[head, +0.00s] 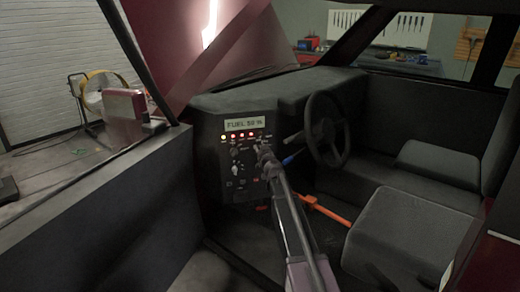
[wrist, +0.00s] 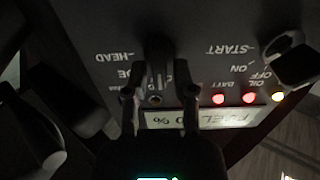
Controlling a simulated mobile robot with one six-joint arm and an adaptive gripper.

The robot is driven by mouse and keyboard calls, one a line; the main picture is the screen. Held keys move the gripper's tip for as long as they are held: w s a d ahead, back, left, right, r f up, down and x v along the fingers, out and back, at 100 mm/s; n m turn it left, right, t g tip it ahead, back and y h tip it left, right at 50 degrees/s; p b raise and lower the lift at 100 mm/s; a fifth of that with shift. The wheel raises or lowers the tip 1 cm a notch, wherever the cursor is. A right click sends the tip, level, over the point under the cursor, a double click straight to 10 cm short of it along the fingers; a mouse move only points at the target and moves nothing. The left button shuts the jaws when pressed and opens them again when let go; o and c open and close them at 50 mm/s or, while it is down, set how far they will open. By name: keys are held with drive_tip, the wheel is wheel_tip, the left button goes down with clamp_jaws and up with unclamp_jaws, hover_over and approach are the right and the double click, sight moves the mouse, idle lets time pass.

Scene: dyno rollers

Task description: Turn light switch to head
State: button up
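The control panel (head: 243,160) stands at the left of the dashboard, with a lit "FUEL 50 %" display (head: 245,124). My gripper (head: 263,151) is at its upper right. The fingers hide part of the markings, and the knob's setting is unclear.
Another rotary knob (wrist: 290,65) sits beside "OFF", "ON" and "START" labels. Red and yellow lamps (wrist: 249,98) are lit near the display. The steering wheel (head: 327,130) is right of my arm, with a blue-tipped stalk (head: 291,160) close by. An orange lever (head: 325,209) is below.

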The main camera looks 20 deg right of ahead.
clamp_jaws()
drive_tip(key=shift+m, duration=0.4)
drive_tip(key=m, duration=0.3)
drive_tip(key=shift+d+f+m, duration=0.1)
drive_tip(key=shift+d+m, duration=0.2)
drive_tip(key=shift+d+f+m+b, duration=0.15)
drive_tip(key=shift+m+b, duration=0.05)
drive_tip(key=shift+m, duration=1.7)
drive_tip(key=shift+d+f+m+b, duration=0.1)
drive_tip(key=shift+f+m+b, duration=0.1)
drive_tip(key=shift+m, duration=1.7)
drive_tip(key=shift+d+f+m+b, duration=0.15)
drive_tip(key=shift+m+b, duration=0.05)
drive_tip(key=shift+m, duration=1.7)
